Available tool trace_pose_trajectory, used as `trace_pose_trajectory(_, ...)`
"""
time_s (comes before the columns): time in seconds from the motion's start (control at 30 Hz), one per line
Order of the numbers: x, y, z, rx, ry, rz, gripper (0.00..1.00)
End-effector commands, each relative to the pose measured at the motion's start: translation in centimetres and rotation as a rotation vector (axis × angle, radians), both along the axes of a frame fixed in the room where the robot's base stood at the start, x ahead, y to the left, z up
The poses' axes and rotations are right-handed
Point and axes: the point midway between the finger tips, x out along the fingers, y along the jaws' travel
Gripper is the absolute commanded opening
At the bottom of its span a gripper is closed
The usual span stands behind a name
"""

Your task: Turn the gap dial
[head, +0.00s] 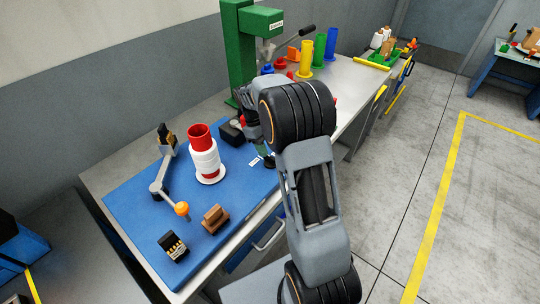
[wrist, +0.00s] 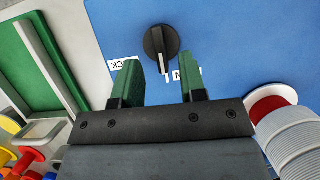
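The gap dial (wrist: 158,40) is a round black knob with a raised pointer bar, on a blue panel (wrist: 230,30) in the wrist view. Its bar points down in the picture, close to a white tick mark. A white label (wrist: 122,66) ending in "CK" shows upside down beside it, and a second label is partly hidden behind a finger. My gripper (wrist: 160,70) is open, its two green fingers apart on either side of the bar's lower end. I cannot tell whether they touch it. In the head view my gripper (head: 263,154) hangs over the blue board's right side.
A red and white bobbin (head: 205,162) stands left of my gripper on the blue board (head: 130,205). An arm with an orange knob (head: 182,209), a brown block (head: 215,219) and a small black box (head: 172,246) are also there. A green press (head: 239,50) stands behind.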

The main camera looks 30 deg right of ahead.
Motion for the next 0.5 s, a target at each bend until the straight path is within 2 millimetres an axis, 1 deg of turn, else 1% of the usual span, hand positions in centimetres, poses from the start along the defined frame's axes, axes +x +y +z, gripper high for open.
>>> trace_pose_trajectory(0.1,-0.6,-0.3,-1.5,0.000,0.002,-0.001,0.38)
trace_pose_trajectory(0.2,-1.0,-0.4,-2.4,0.000,0.002,-0.001,0.38)
trace_pose_trajectory(0.33,-1.2,-0.6,-3.2,-0.001,0.002,0.000,0.38)
trace_pose_trajectory(0.5,-1.3,-0.6,-3.5,-0.001,0.000,0.000,0.38)
